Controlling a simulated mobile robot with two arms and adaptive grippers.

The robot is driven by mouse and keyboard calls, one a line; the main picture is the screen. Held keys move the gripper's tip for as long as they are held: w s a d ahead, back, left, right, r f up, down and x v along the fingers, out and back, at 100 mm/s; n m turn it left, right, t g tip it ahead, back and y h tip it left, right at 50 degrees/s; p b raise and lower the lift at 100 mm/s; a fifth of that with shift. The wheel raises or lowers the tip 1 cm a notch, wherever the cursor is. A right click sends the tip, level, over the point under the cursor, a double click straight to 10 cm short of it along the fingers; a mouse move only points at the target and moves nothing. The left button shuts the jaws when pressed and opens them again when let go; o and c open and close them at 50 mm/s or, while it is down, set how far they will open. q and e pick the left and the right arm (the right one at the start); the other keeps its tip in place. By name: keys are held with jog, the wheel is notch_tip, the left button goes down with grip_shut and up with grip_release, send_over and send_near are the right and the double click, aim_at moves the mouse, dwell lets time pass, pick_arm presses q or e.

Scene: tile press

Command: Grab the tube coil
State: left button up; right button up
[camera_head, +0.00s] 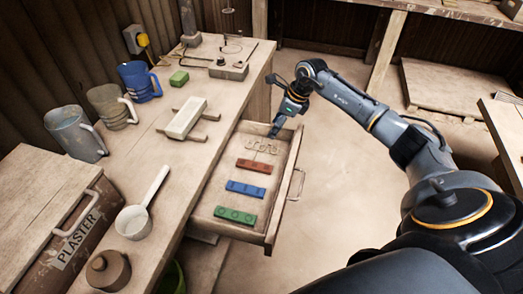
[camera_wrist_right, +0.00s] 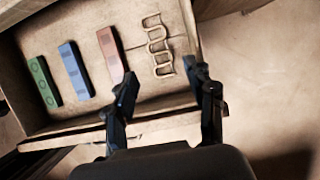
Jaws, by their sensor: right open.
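The tube coil is a pale, beige wavy tube (camera_head: 262,146) lying flat at the far end of the open drawer (camera_head: 206,226). In the right wrist view the coil (camera_wrist_right: 158,45) lies ahead of the fingertips, with its several bends in plain sight. My right gripper (camera_head: 276,107) is open and empty, above the drawer's far end and apart from the coil. In the right wrist view its two spread fingers (camera_wrist_right: 160,78) show nothing between them but the drawer's edge and floor. My left gripper is not in view.
Red (camera_head: 254,166), blue (camera_head: 246,189) and green (camera_head: 235,215) bars lie in the drawer beside the coil. The bench (camera_head: 180,155) holds jugs, a white block (camera_head: 185,118) and a ladle (camera_head: 140,207). A plaster box (camera_head: 62,225) stands at left. Floor right of the drawer is clear.

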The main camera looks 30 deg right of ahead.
aim_at(262, 146)
jog(key=b+x, duration=0.1)
jog(key=x, duration=0.3)
jog(key=shift+w+f+b, duration=0.1)
jog(key=shift+f+b, duration=0.05)
jog(key=shift+b, duration=0.25)
jog(key=shift+b+x, duration=1.65)
jog(key=shift+x, duration=1.05)
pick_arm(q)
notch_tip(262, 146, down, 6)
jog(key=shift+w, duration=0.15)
pick_arm(e)
jog(key=shift+a, duration=0.15)
jog(key=c, duration=0.7)
